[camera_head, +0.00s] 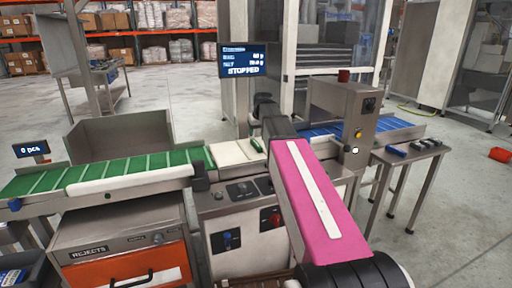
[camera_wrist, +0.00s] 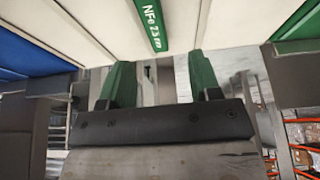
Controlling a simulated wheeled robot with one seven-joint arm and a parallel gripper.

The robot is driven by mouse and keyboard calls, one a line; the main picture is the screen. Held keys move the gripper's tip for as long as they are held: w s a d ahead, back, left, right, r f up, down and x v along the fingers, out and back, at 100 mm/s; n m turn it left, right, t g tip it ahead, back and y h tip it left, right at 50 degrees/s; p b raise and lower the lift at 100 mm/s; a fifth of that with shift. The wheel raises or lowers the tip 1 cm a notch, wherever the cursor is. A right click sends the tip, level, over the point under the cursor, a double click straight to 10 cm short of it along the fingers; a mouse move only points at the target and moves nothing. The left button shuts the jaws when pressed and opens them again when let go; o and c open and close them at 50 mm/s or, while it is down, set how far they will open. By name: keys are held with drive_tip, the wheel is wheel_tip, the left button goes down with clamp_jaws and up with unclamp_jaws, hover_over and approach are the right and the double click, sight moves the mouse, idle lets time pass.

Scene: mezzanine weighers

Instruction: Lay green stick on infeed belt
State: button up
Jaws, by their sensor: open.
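A green stick (camera_wrist: 150,24) with white lettering, "NFe" and a size in mm, lies on a white surface at the top of the wrist view. In the head view a small green piece (camera_head: 258,145) shows on the white belt section (camera_head: 232,152), partly hidden by my arm. My gripper (camera_wrist: 162,82) is open and empty, its green fingers spread on either side of the stick's line, with the stick's near end ahead of them. A green slatted belt (camera_head: 120,168) runs left and a blue belt (camera_head: 400,134) runs right. I cannot tell which is the infeed.
A screen (camera_head: 242,60) reading STOPPED stands behind the line. A steel detector housing (camera_head: 340,105) is right of my arm. A side table (camera_head: 410,150) holds dark blocks. An orange reject bin (camera_head: 125,268) sits below the green belt.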

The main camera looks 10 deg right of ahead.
sight(256, 143)
drive_tip(key=x, duration=0.8)
drive_tip(key=shift+w+d, duration=0.1)
drive_tip(key=shift+d, duration=0.2)
drive_tip(key=shift+c, duration=0.3)
clamp_jaws()
